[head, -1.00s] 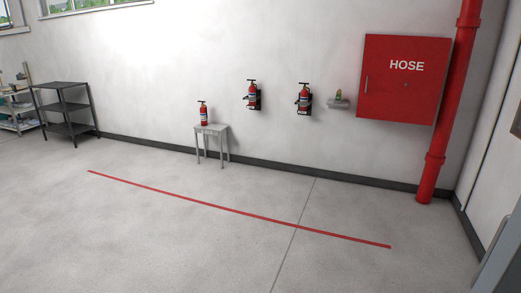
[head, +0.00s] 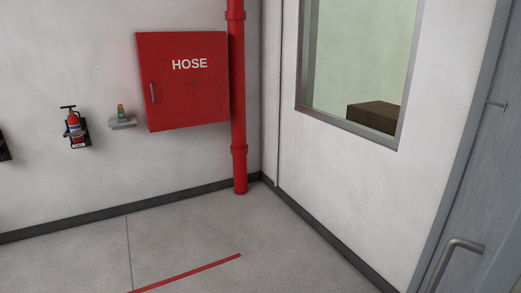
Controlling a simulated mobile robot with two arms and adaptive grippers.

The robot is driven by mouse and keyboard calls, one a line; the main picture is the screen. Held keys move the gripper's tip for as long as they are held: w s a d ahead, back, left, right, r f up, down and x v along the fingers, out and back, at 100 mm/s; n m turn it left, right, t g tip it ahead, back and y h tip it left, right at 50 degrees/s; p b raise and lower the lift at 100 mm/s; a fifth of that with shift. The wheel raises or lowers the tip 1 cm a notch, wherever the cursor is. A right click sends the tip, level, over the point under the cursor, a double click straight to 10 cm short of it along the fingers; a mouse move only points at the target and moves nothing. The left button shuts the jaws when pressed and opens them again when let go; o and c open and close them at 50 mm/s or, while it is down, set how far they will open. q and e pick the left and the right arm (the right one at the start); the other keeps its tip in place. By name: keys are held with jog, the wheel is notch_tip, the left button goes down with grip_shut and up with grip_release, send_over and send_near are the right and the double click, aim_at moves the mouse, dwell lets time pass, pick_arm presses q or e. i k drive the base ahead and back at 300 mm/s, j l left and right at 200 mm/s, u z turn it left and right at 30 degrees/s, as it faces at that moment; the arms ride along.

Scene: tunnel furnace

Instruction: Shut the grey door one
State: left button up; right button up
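A grey door (head: 487,205) stands at the right edge of the head view, cut off by the frame. A bent metal handle (head: 462,245) sits low on it. A grey-blue frame strip (head: 462,140) runs along its left side, next to the white wall. Only part of the door shows, so I cannot tell whether it is open or shut. Neither of my grippers is in view.
A white wall with a window (head: 360,65) is left of the door. The floor (head: 190,235) is clear, with a red line (head: 190,272).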

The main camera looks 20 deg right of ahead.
aim_at(478, 250)
jog(key=i+z, duration=0.2)
jog(key=z, duration=0.25)
jog(key=i+z, duration=0.15)
jog(key=z, duration=0.3)
jog(key=i+j+z, duration=0.15)
jog(key=z, duration=0.3)
jog(key=i+j+z, duration=0.15)
jog(key=z, duration=0.3)
jog(key=j+z, duration=0.3)
jog(key=z, duration=0.15)
jog(key=i+j+z, duration=0.2)
jog(key=j+z, duration=0.2)
jog(key=i+j, duration=0.05)
jog(key=j, duration=0.05)
